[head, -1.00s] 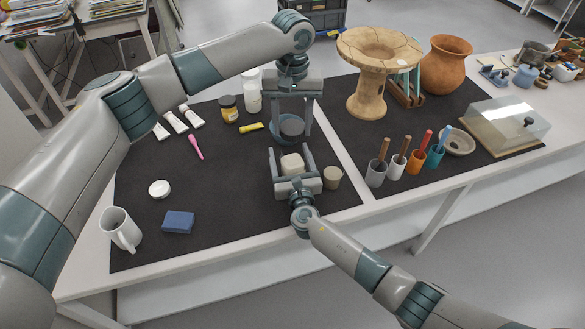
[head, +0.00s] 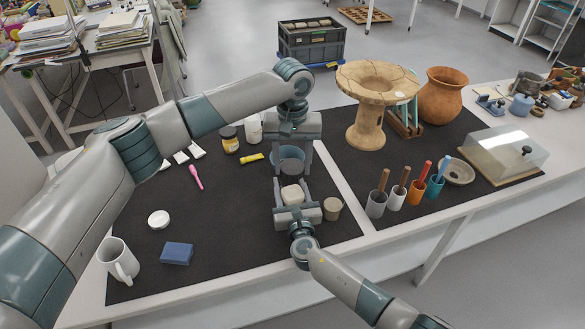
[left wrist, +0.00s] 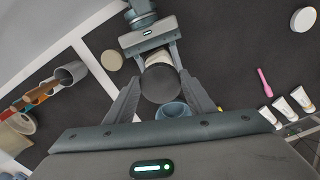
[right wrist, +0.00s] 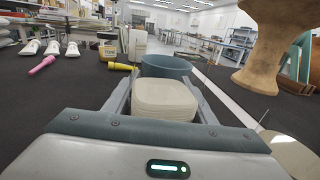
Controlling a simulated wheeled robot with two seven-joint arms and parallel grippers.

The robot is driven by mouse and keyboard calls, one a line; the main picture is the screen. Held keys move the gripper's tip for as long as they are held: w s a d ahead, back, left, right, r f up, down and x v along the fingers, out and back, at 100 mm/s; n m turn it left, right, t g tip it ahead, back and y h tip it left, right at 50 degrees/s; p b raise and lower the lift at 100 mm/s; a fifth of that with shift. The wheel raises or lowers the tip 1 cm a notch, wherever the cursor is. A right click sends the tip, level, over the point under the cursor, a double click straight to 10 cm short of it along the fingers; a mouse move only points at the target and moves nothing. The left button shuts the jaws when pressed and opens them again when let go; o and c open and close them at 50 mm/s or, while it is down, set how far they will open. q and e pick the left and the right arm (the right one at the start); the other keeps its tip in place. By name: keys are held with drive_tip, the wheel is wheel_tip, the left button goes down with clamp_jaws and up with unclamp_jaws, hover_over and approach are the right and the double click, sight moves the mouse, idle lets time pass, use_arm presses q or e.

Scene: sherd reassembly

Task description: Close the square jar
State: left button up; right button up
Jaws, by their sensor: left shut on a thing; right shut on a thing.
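My right gripper (head: 293,198) is shut on a cream, rounded-square piece (right wrist: 165,97), which looks like the square jar or part of it. Its top looks smooth and pale; whether it has an opening is unclear. My left gripper (left wrist: 160,75) reaches down from above, shut on a dark grey round piece (left wrist: 160,86) between its fingertips. In the left wrist view this piece overlaps the cream piece (left wrist: 157,58); I cannot tell whether they touch. My left gripper also shows in the head view (head: 293,168), just behind the right one.
A blue bowl (right wrist: 167,66) stands behind the cream piece. A tan round pot (head: 332,208) is close to my right gripper. A white disc (head: 158,219), blue block (head: 177,253) and mug (head: 118,261) lie left. Tool cups (head: 397,197) stand right.

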sight(293, 178)
use_arm(q)
drive_tip(key=shift+f, duration=1.2)
drive_tip(key=shift+f, duration=0.9)
drive_tip(key=shift+f, duration=0.55)
